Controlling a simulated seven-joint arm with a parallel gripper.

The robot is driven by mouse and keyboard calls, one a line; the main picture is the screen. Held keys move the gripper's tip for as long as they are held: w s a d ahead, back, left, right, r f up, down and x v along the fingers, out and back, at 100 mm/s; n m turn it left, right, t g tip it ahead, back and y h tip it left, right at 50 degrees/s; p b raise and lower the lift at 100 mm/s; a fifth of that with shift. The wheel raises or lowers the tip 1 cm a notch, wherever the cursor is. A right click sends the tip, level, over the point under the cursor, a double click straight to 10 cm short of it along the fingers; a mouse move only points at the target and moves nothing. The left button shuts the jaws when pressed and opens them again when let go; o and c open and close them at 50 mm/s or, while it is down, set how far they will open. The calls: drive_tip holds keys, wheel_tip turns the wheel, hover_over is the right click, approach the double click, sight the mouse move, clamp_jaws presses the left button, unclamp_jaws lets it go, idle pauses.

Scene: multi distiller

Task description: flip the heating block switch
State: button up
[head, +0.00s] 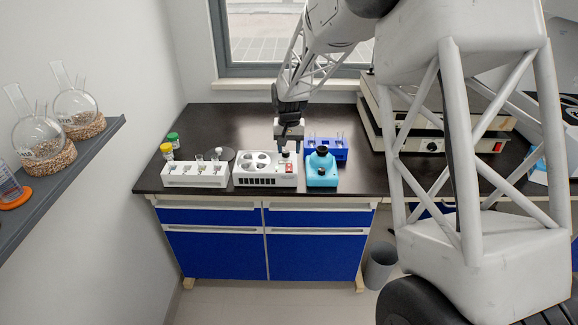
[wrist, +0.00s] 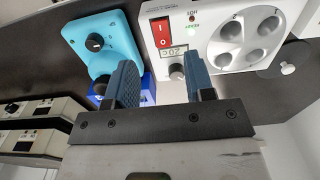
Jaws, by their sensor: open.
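The heating block (head: 250,182) is a white box with round wells, standing near the front edge of the dark bench. In the wrist view the heating block (wrist: 210,12) shows a red rocker switch (wrist: 161,32), a small display (wrist: 173,51) and a black knob (wrist: 177,72). The red switch also shows in the head view (head: 288,168). My gripper (head: 289,147) is open and empty above the right part of the block. In the wrist view my gripper (wrist: 163,70) has its blue fingers apart, with the knob between them in the picture and the switch beyond. No contact is clear.
A cyan device (head: 321,172) with a black knob stands close to the right of the block. A blue rack (head: 340,154) is behind it. A white tube rack (head: 195,180) stands left. Stacked white instruments (head: 425,142) are farther right. The bench behind is mostly clear.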

sight(289, 170)
drive_tip(key=shift+f, duration=3.9)
drive_tip(key=shift+c, duration=0.5)
clamp_jaws()
drive_tip(key=shift+g, duration=0.3)
drive_tip(key=shift+w+r+g, duration=0.15)
drive_tip(key=shift+w+g, duration=0.1)
drive_tip(key=shift+g, duration=0.95)
drive_tip(key=shift+o, duration=0.5)
unclamp_jaws()
